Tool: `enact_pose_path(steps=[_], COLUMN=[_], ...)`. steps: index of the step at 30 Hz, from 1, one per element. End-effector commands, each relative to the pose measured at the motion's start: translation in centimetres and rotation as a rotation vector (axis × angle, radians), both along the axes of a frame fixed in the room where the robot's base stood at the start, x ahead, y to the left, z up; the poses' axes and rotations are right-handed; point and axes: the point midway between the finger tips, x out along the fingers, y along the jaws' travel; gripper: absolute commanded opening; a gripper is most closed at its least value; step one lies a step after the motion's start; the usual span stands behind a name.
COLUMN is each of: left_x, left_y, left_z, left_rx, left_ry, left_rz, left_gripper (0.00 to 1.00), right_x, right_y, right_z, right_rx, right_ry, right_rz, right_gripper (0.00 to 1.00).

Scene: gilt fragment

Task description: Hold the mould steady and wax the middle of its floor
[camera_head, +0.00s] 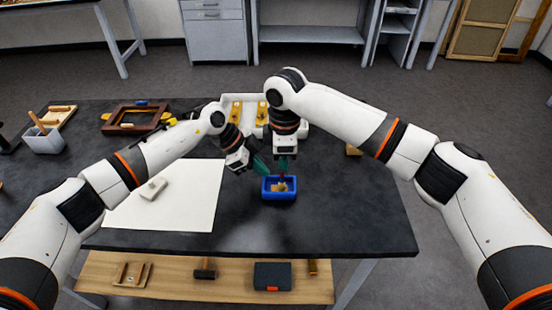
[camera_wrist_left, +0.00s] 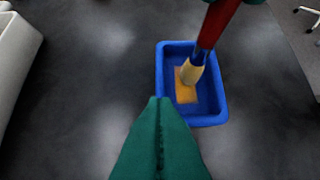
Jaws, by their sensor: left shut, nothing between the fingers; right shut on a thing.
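The mould is a small blue open box (camera_head: 280,197) on the dark table, and it also shows in the left wrist view (camera_wrist_left: 209,121). A yellow-orange patch (camera_wrist_left: 186,95) lies on the middle of its floor. My right gripper (camera_head: 282,163) is above the mould, shut on a brush with a red handle (camera_wrist_left: 214,27), a blue band and pale bristles. The bristles reach down to the patch. My left gripper (camera_head: 262,168) is shut and empty, its green fingertips (camera_wrist_left: 158,101) at the mould's left side. I cannot tell whether they touch it.
A white sheet with a pale block (camera_head: 153,188) lies to the left. A white tray (camera_head: 238,97) with yellow pieces stands behind my grippers. A brown frame (camera_head: 135,117) and a grey tool pot (camera_head: 44,139) are at the far left. The table right of the mould is clear.

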Motion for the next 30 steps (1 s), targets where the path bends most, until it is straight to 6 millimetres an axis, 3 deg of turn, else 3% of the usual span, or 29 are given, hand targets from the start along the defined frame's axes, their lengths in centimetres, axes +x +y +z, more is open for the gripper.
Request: enact_pose_path(steps=[3, 8, 30], left_x=[-0.3, -0.3, -0.3], left_y=[0.2, 0.2, 0.2], left_z=[-0.7, -0.7, -0.7], left_rx=[0.01, 0.01, 0.01], left_ry=[0.01, 0.01, 0.009], left_rz=[-0.001, -0.001, 0.0], left_gripper=[0.0, 0.0, 0.0], right_x=[0.0, 0.1, 0.0], right_y=[-1.2, -1.1, -1.1], right_z=[-0.1, 2.5, 8.2], right_rx=[0.0, 0.001, 0.0], right_ry=[-0.001, -0.006, -0.002], right_rz=[-0.001, 0.002, 0.002], right_gripper=[0.0, 0.0, 0.0])
